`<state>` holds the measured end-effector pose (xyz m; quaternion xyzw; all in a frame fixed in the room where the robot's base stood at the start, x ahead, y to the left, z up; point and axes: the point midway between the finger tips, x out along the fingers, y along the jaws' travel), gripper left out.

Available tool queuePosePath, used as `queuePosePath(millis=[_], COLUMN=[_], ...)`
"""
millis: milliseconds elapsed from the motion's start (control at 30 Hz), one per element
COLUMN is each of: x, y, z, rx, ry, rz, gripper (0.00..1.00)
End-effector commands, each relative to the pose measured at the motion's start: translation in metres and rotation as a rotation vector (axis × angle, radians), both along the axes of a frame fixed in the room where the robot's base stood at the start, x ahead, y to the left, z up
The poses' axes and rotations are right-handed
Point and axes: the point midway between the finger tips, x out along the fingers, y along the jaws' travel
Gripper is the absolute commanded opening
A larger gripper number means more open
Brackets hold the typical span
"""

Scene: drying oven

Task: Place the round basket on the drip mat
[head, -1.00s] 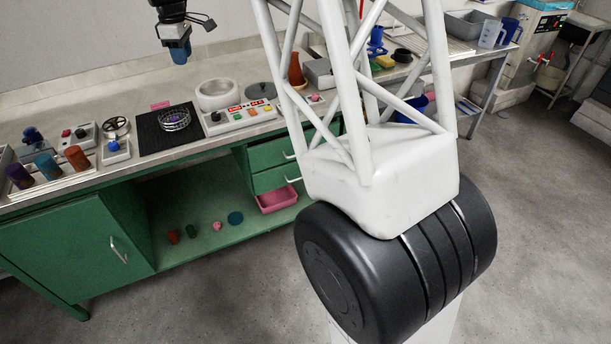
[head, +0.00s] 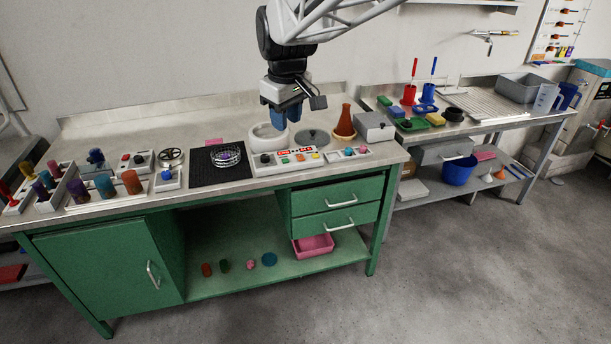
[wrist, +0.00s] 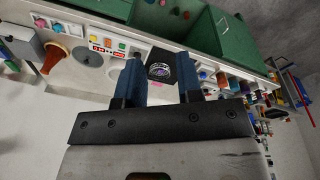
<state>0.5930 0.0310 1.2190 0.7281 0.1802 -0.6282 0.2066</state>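The round basket (head: 225,158) is a small wire basket with something purple inside. It rests on the black drip mat (head: 206,180) on the green bench, towards the mat's back right part. My gripper (head: 284,122) hangs high above the bench, to the right of the basket and apart from it. In the wrist view my gripper (wrist: 160,62) has its two blue fingers well apart with nothing between them. The basket (wrist: 159,70) and mat (wrist: 161,54) show far beyond the fingertips.
A white round bowl (head: 270,140) and a button panel (head: 288,160) stand right of the mat. A black wheel (head: 171,157) and coloured cylinders (head: 104,186) stand to its left. An orange-brown flask (head: 345,120) is farther right. Air above the mat is clear.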

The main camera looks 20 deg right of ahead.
Motion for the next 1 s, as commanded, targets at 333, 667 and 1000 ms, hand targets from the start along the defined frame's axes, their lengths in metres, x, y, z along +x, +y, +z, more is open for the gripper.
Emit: queuePosePath(millis=[333,667,1000], x=[-0.099,-0.188,-0.261], y=[-0.016,-0.027,-0.034], z=[-0.012,-0.038,-0.072], rx=[0.028,0.058,0.088], ry=[-0.03,-0.058,-0.081], rz=[-0.19,-0.37,-0.529], gripper=[0.33,0.33,0.33])
